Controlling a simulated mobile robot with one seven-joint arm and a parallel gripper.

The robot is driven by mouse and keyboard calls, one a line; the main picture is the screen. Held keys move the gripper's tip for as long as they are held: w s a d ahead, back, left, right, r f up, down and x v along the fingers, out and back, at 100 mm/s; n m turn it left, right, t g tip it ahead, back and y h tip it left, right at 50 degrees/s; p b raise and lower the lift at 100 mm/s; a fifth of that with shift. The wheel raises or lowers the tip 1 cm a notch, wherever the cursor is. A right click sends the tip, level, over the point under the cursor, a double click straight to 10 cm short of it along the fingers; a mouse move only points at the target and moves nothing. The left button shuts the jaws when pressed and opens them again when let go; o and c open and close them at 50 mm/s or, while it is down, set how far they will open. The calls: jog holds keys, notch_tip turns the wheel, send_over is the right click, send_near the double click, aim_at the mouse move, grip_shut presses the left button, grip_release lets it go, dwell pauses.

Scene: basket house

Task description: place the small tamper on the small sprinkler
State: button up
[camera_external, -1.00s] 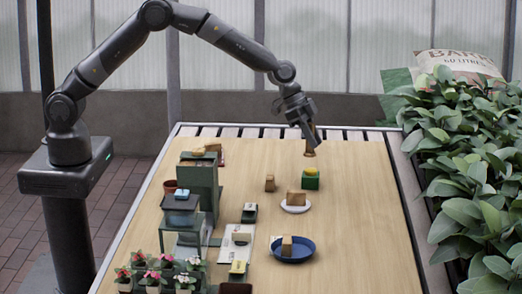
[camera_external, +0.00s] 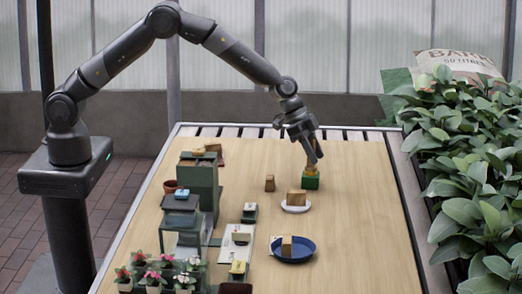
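The small tamper (camera_external: 310,168), a brown wooden piece, is between the fingers of my gripper (camera_external: 313,158). My gripper points down and appears shut on it; the fingers partly hide it. Right below is a small green block (camera_external: 311,183), which seems to be the small sprinkler; its yellow top is largely covered by the tamper and fingers. The tamper overlaps the block's top in this view; I cannot tell whether they touch.
A brown block (camera_external: 270,183) stands just left of the green block. A white plate (camera_external: 296,208) and a blue plate (camera_external: 291,251), each with a brown block, lie nearer. A green cabinet (camera_external: 199,185) stands left. The table's right side is clear.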

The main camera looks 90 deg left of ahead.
jog(key=shift+o, duration=0.9)
